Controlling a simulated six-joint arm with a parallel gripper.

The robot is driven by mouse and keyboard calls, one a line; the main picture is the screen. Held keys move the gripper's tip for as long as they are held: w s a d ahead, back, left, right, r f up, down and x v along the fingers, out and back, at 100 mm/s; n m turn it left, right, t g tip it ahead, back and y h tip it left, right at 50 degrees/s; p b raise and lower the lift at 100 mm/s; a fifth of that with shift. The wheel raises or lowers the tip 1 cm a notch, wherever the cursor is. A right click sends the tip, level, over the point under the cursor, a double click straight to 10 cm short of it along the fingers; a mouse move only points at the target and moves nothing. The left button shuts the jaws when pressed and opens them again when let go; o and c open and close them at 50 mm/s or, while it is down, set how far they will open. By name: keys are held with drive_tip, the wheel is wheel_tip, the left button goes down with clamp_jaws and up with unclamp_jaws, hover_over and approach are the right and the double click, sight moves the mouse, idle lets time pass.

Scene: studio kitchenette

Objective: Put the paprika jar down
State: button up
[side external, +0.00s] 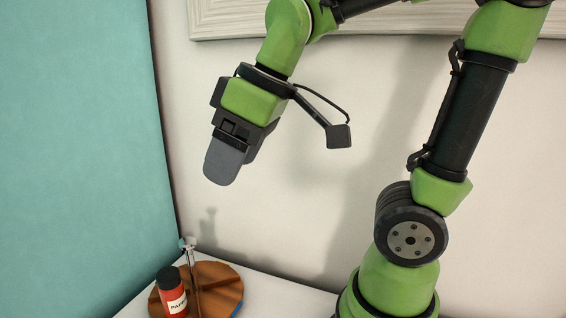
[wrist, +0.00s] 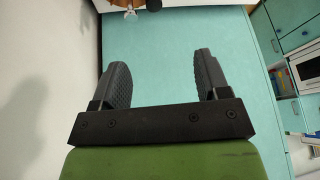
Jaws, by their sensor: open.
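The paprika jar (side external: 172,291) is red with a black lid and a pale label. It stands upright on a round wooden board (side external: 223,285) at the bottom left of the side view. My gripper (side external: 222,168) is well above the jar and a little to its right, apart from it. In the wrist view my gripper (wrist: 165,80) shows two dark fingers spread apart with nothing between them. Only a sliver of the wooden board (wrist: 115,2) shows at the top edge of the wrist view; the jar cannot be made out there.
A thin upright metal post (side external: 191,265) stands on the board, close beside the jar. A teal wall panel (side external: 75,140) rises at the left and a white wall stands behind. The air around my gripper is clear. The wrist view shows teal cabinets (wrist: 295,35) at the right.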

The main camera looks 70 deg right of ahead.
drive_tip(key=s+m+t, duration=0.2)
drive_tip(key=s+m, duration=0.4)
drive_tip(key=shift+s, duration=0.3)
drive_tip(key=shift+d+f, duration=0.1)
drive_tip(key=shift+c, duration=0.2)
idle(0.5)
